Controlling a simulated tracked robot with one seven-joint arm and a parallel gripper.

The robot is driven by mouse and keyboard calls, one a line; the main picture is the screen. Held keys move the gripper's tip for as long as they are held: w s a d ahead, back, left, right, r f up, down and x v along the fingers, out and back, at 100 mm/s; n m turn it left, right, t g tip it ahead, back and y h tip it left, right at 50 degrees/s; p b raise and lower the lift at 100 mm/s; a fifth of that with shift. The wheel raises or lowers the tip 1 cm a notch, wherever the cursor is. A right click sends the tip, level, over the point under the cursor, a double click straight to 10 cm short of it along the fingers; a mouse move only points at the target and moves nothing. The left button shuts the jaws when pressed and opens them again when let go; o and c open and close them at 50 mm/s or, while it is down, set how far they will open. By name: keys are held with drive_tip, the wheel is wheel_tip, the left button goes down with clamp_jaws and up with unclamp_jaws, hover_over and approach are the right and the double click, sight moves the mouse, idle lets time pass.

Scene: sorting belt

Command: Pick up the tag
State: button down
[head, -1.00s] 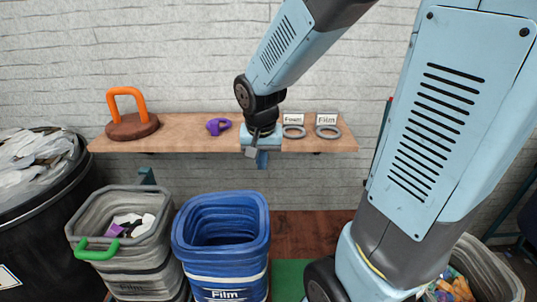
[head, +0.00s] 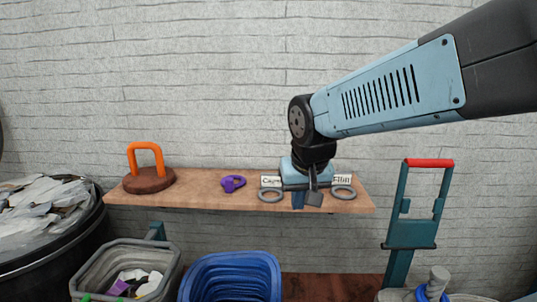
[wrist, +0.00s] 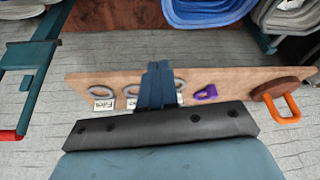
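Tags with grey rings lie in a row on the wooden shelf (head: 215,197). The Film tag (head: 342,180) is right of my gripper (head: 298,205) in the head view. Another tag (head: 271,181), its lettering partly covered, is on the left. In the wrist view the Film tag (wrist: 104,105) and a second tag (wrist: 131,103) lie left of my gripper (wrist: 158,68), and a third tag (wrist: 179,98) peeks out right of it. My fingers are together, with nothing seen between them. They are over or in front of the shelf; I cannot tell whether they touch it.
A purple object (head: 233,183) and a brown disc with an orange handle (head: 147,180) lie on the shelf, to the left. Below are a grey bin (head: 95,265) and a blue bin (head: 232,258). A teal hand truck with a red grip (head: 428,162) stands right of the shelf.

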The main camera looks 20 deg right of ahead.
drive_tip(key=s+r+n+t, duration=0.1)
drive_tip(key=s+r, duration=0.2)
drive_tip(key=s, duration=0.2)
drive_tip(key=shift+d+r+n, duration=0.3)
drive_tip(key=shift+d+r, duration=0.05)
drive_tip(key=shift+r, duration=0.05)
drive_tip(key=c, duration=1.8)
unclamp_jaws()
